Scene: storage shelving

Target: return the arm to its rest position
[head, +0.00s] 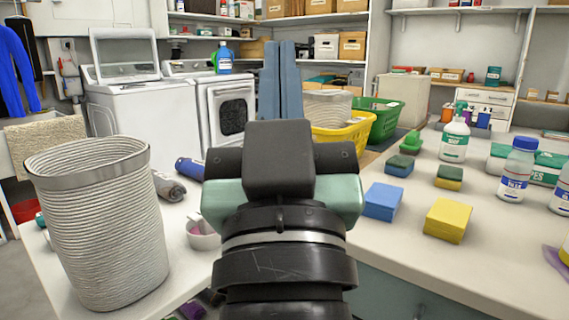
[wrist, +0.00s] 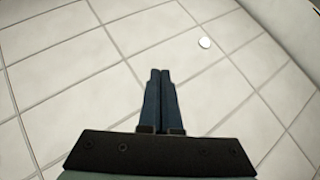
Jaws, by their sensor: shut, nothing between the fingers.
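My arm rises in the middle of the head view, in front of the counter. My gripper (head: 281,82) points upward and away there, its two blue-grey fingers side by side. In the wrist view my gripper (wrist: 160,75) shows its fingers pressed together with nothing between them. Behind the fingers there is only tiled floor (wrist: 75,80). The gripper touches nothing that I can see.
A white woven basket (head: 98,225) stands on the counter at left. Sponges, including a yellow one (head: 448,220) and a blue one (head: 383,201), and several bottles stand on the right counter (head: 400,245). Yellow (head: 340,137) and green (head: 378,120) baskets are behind. A small white disc (wrist: 205,42) lies on the floor.

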